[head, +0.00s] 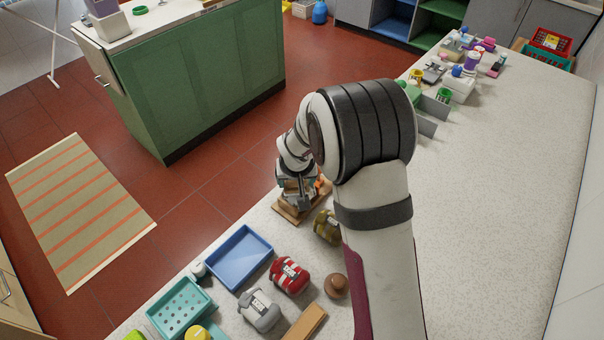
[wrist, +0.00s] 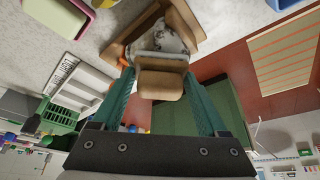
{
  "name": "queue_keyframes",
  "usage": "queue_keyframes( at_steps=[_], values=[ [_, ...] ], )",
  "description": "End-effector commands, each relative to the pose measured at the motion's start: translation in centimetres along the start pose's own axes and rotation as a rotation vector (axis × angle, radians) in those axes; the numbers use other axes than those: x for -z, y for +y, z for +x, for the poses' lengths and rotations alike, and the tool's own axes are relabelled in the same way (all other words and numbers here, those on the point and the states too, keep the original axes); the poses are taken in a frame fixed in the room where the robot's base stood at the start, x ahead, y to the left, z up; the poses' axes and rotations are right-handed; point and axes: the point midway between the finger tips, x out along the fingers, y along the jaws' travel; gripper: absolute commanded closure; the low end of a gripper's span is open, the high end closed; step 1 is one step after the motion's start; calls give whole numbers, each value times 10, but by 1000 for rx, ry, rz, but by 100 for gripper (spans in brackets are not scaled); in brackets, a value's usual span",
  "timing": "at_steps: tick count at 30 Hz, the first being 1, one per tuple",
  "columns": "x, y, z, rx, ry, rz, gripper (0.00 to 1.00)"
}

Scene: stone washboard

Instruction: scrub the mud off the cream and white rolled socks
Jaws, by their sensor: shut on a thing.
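My gripper (head: 297,192) is over a wooden board (head: 288,212) at the counter's front edge. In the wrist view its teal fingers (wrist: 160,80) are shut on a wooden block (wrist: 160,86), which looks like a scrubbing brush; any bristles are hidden. Just beyond the block, a whitish roll with dark grey patches (wrist: 168,38) sits against the wooden frame (wrist: 187,28). It looks like the cream and white rolled socks. The block overlaps it in the picture; I cannot tell if they touch. My gripper and arm mostly hide the roll in the head view.
An olive roll (head: 326,226), a red and white roll (head: 289,276) and a grey roll (head: 259,310) lie nearby. A blue tray (head: 240,258), a teal perforated basket (head: 180,306) and a brown knob (head: 336,286) stand close by. The counter's right side (head: 490,210) is clear.

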Motion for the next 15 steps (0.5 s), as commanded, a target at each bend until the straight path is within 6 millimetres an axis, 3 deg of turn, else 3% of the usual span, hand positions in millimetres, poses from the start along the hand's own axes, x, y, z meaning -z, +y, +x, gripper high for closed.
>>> queue_keyframes(
  at_steps=[5, 15],
  values=[
    [-11, -10, -4, 0, -3, -2, 76],
    [9, 11, 4, 0, -3, 3, 76]
  ],
)
